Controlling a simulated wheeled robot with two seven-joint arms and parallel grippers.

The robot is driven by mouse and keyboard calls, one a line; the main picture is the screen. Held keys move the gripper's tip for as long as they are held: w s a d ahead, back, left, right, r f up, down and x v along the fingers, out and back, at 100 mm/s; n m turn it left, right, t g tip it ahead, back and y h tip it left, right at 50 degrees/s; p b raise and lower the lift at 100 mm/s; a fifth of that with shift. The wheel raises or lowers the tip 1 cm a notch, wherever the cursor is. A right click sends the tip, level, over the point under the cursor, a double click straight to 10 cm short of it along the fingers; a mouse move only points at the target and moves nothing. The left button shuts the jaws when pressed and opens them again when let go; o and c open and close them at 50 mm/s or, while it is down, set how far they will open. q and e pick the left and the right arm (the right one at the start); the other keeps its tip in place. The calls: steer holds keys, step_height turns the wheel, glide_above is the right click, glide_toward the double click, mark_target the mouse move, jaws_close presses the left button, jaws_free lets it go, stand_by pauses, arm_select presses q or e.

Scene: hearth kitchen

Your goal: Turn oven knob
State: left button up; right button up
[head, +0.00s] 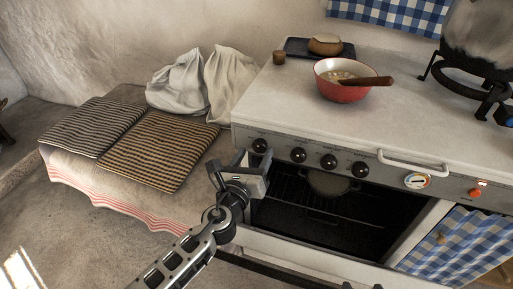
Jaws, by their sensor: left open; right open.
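The stove's front panel carries a row of several black knobs: the leftmost knob (260,146), a second knob (298,155), a third knob (329,161) and the rightmost knob (360,170). My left gripper (228,165) is open and empty, just below and left of the leftmost knob, at the oven's left front edge. It appears apart from the knob, though the depth between them is hard to judge. The oven (340,215) below the knobs stands open, with a dark interior. My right gripper is not in view.
A pot (328,183) sits inside the oven. A towel bar (412,164), a round gauge (417,181) and a red button (475,193) are right of the knobs. A red bowl (342,90) stands on top. A bench with striped cushions (160,150) lies left.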

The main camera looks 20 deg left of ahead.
mark_target(260, 146)
arm_select(q)
steer(key=shift+w, duration=1.3)
steer(key=c, duration=1)
